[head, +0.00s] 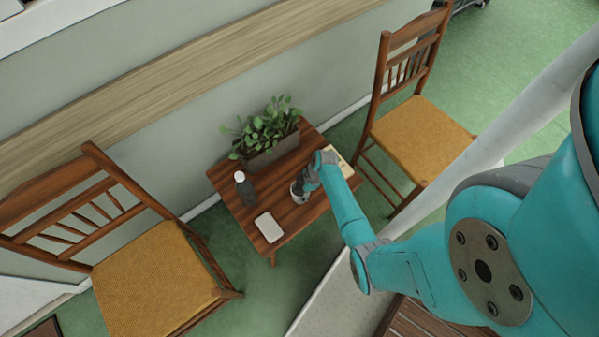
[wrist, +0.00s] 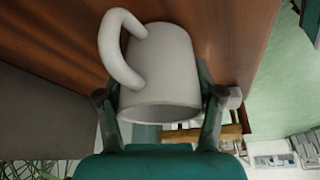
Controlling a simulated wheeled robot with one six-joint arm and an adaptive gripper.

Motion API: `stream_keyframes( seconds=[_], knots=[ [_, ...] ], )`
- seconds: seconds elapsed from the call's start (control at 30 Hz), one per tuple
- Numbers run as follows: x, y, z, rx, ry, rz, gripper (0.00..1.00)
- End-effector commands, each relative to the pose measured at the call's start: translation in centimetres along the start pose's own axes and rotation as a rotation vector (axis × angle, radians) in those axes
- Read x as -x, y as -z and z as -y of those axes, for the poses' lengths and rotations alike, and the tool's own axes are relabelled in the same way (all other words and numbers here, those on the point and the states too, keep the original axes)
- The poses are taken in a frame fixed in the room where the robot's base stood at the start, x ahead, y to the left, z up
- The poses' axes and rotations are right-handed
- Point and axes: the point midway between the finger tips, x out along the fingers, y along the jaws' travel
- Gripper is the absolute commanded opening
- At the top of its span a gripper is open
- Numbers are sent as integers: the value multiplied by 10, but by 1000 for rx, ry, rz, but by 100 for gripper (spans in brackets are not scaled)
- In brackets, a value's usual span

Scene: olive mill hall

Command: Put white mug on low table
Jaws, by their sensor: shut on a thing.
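The white mug (wrist: 165,72) fills the middle of the wrist view, its handle towards the left. My gripper (wrist: 160,100) is shut on it, with one finger on each side of its body. The brown wooden top of the low table (wrist: 235,55) lies behind the mug. In the head view my gripper (head: 304,188) is over the right part of the low table (head: 307,214). The mug is mostly hidden by my gripper there. I cannot tell whether the mug touches the table top.
On the table are a leafy plant in a grey planter (head: 276,150), a dark bottle (head: 244,190), a flat white item (head: 269,227) and a pale flat item (head: 341,162) beside my wrist. Chairs with yellow seats stand left (head: 155,280) and right (head: 420,137). Bare wood shows at the front.

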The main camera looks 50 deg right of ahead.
Motion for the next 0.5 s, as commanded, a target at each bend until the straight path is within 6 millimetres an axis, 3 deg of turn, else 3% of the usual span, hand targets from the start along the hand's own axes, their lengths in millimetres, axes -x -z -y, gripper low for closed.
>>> stream_keyframes(
  seconds=[0.3,0.33,0.4,0.5],
  knots=[
    [-2,0,0,0,0,0,24],
    [-2,-1,0,0,0,0,71],
    [-2,0,0,0,0,0,89],
    [-1,0,0,0,0,0,92]
  ],
)
